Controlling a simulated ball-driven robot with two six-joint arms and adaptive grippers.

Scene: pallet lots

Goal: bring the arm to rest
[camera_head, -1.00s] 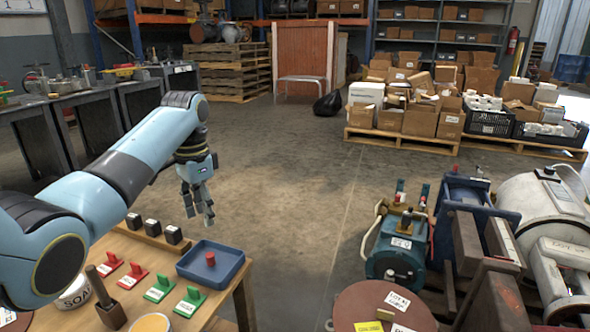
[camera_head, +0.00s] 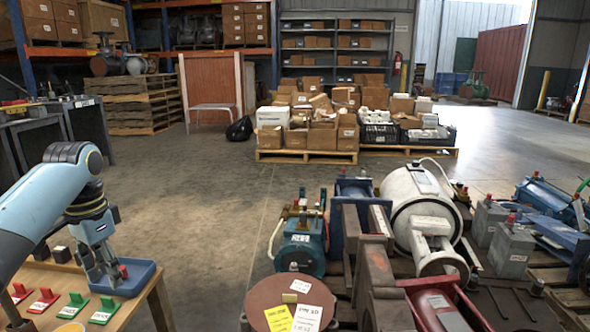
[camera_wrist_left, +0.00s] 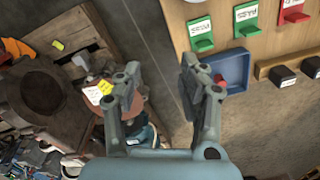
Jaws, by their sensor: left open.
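My left gripper (camera_head: 103,270) is at the lower left of the head view, pointing down in front of the blue tray (camera_head: 138,280) at the table's right end. In the left wrist view its two fingers (camera_wrist_left: 162,85) stand wide apart with nothing between them. One finger there partly covers the blue tray (camera_wrist_left: 237,68), which holds a small red piece (camera_wrist_left: 219,79). The red piece (camera_head: 123,271) also shows beside the fingers in the head view. My right gripper is not in view.
Green card holders (camera_head: 72,305) and red ones (camera_head: 43,300) stand on the wooden table (camera_head: 157,292). Small black blocks (camera_head: 61,254) sit behind them. Motors and a white tank (camera_head: 418,205) stand on pallets to the right. The floor (camera_head: 220,215) between is clear.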

